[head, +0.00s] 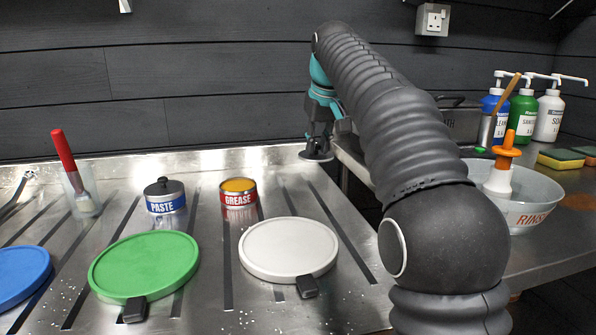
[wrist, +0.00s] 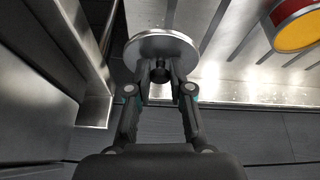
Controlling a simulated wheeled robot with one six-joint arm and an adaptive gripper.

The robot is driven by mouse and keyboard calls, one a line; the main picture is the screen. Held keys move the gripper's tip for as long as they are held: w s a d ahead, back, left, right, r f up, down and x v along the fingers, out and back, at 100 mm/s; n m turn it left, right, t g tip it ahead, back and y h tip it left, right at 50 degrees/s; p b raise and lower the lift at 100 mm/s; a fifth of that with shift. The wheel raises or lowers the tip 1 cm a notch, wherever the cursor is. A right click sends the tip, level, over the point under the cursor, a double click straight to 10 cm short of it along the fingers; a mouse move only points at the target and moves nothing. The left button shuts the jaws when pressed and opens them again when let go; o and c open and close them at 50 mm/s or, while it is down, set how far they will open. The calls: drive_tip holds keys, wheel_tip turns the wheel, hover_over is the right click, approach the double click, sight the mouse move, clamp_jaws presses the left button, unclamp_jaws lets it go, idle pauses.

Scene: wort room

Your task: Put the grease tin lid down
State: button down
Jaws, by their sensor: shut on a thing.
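The grease tin (head: 239,196) stands uncovered on the steel counter, its yellow-orange contents showing; part of it also shows at the top right of the wrist view (wrist: 299,22). My gripper (head: 318,140) is at the counter's back right corner. It is shut on the knob of a round grey metal lid (head: 317,156). In the wrist view the lid (wrist: 161,46) lies flat beyond the fingertips (wrist: 160,78), close to the counter's edge. I cannot tell whether the lid touches the counter.
A lidded paste tin (head: 165,197) stands left of the grease tin. Green (head: 144,264), white (head: 288,249) and blue (head: 22,274) round pads lie in front. A red-handled brush stands in a cup (head: 82,193). A rinse bowl (head: 522,200) is right, beyond a gap between counters.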

hover_over(297, 181)
drive_tip(key=s, duration=0.1)
drive_tip(key=f, duration=0.3)
drive_tip(key=shift+s+d+f, duration=0.1)
drive_tip(key=shift+s+f, duration=0.05)
drive_tip(key=shift+s, duration=0.05)
drive_tip(key=shift+f+b, duration=0.75)
drive_tip(key=shift+f, duration=1.2)
drive_tip(key=c, duration=1.1)
unclamp_jaws()
drive_tip(key=shift+f, duration=0.1)
drive_tip(key=shift+o, duration=0.3)
drive_tip(key=p+v, duration=0.2)
drive_tip(key=v, duration=0.9)
drive_tip(key=shift+r, duration=0.4)
drive_tip(key=shift+s+r, duration=0.15)
drive_tip(key=shift+r, duration=0.05)
drive_tip(key=shift+s, duration=0.15)
